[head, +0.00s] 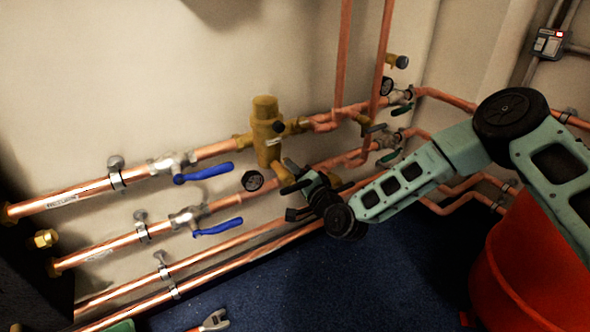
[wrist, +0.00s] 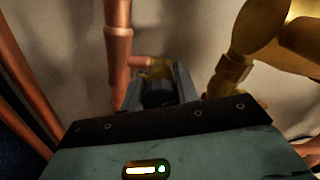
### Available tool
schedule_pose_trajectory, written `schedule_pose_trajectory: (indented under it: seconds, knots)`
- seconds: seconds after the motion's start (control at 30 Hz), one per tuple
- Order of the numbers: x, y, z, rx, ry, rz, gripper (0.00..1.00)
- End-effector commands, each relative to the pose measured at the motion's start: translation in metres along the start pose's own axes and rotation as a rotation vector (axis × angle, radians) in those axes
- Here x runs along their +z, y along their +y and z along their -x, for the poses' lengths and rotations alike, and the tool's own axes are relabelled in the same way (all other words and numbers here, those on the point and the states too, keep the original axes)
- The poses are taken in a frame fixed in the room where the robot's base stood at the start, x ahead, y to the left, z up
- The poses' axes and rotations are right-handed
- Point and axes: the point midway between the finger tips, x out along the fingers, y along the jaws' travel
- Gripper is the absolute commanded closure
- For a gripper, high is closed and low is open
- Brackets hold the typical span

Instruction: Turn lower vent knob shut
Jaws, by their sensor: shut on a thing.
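My gripper (head: 296,192) reaches in from the right to the lower pipework, below the brass mixing valve (head: 266,135). In the wrist view its jaws (wrist: 162,84) are closed around a small dark knob (wrist: 156,92), which I take to be the lower vent knob. A brass fitting (wrist: 160,68) shows just behind the jaws, joined to a copper branch. In the head view the knob is hidden by the gripper, and its turn angle cannot be read.
Blue lever valves (head: 209,171) sit on the pipes to the left. A round gauge (head: 252,180) is close left of my gripper. Copper risers (head: 343,55) stand behind. A red bucket (head: 530,265) stands at right on blue floor.

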Motion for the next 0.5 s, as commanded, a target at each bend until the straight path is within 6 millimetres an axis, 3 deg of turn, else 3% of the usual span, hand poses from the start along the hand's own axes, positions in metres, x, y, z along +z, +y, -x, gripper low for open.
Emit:
schedule_pose_trajectory:
  seconds: [0.5]
  knots:
    - [0.0001,0.0007,0.0008,0.003,0.0,-0.45,0.92]
